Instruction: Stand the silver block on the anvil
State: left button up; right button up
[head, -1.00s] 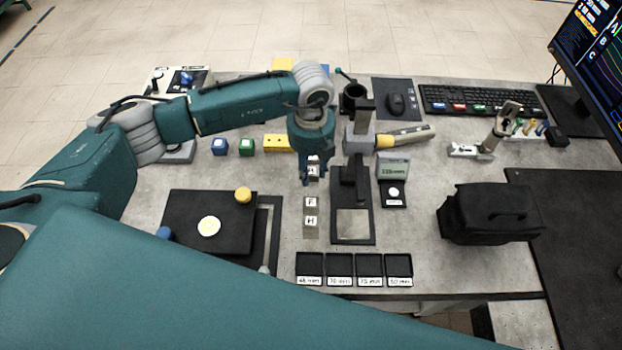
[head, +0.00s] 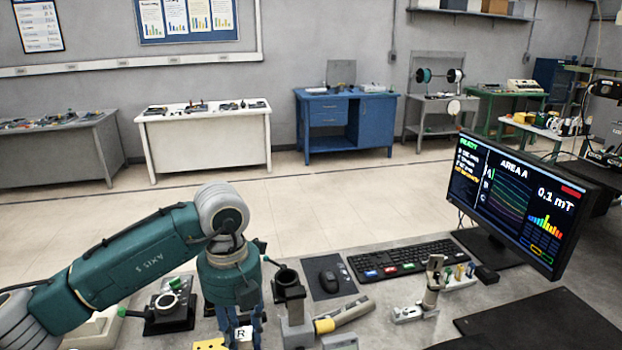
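My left gripper (head: 241,322) points down at the bottom edge of the head view. A small block with a white label marked R (head: 243,334) shows at its fingertips, cut off by the frame edge. I cannot tell whether the fingers grip it or only stand around it. The dark post of a stand (head: 292,305) is just right of the gripper. No other labelled block shows. My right gripper is not in view.
A handle with a yellow band (head: 350,313), a mouse (head: 329,281), a keyboard (head: 402,259) and a small metal fixture (head: 432,285) lie to the right. A monitor (head: 520,200) stands at far right. A black device (head: 170,308) is left of the gripper.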

pick_arm(q)
jog(key=m, duration=0.2)
jog(key=s+m, duration=0.1)
jog(key=m, duration=0.1)
jog(key=shift+a+r, duration=0.25)
jog(key=shift+r, duration=0.1)
jog(key=s+a+r+m, duration=0.1)
jog(key=s+m, duration=0.3)
jog(key=m, duration=1.3)
jog(key=s+a+r+m, duration=0.2)
jog(key=s+m, duration=0.2)
jog(key=m, duration=1.3)
jog(key=shift+s+a+r, duration=0.2)
jog(key=shift+s+r, duration=0.1)
jog(key=shift+r, duration=0.05)
